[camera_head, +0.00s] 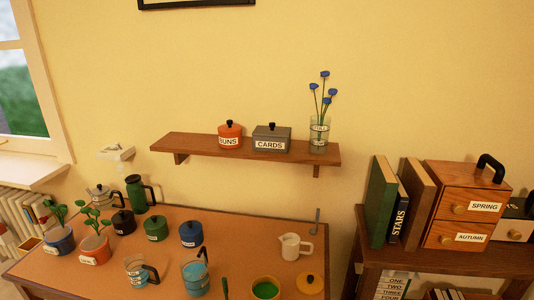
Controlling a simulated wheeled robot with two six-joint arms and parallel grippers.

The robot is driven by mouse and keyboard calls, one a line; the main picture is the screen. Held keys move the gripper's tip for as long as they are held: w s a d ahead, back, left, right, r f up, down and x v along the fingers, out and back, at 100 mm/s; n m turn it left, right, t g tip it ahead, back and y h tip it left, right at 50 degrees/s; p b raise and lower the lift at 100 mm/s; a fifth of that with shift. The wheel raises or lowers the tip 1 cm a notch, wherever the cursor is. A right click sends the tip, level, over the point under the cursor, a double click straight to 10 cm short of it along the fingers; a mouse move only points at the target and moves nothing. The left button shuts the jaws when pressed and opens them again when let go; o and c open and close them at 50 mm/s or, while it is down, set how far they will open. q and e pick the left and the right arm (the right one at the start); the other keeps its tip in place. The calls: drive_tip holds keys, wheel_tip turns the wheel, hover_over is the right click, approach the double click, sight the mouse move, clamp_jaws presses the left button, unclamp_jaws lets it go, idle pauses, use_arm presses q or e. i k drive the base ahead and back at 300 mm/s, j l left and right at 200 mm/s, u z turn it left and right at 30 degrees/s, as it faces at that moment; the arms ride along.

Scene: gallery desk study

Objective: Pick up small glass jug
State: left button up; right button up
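Two glass jugs with dark handles and blue liquid stand at the front of the desk. The left glass jug (136,270) looks a little smaller and has its handle to the right. The right glass jug (195,278) is taller, with its dark handle rising at its right side. I cannot tell for certain which one is the small glass jug. Both stand upright and apart from each other. Neither of my grippers is in view.
The brown desk (250,243) also holds a white jug (291,247), a green-filled bowl (265,289), a yellow lidded pot (310,285), dark, green and blue lidded pots, and potted plants (94,247). A shelf (200,147) hangs above. A bookcase (400,262) stands right.

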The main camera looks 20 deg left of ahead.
sight(142, 274)
drive_tip(key=u, duration=2.2)
drive_tip(key=i+j+z, duration=0.1)
drive_tip(key=i+j, duration=0.1)
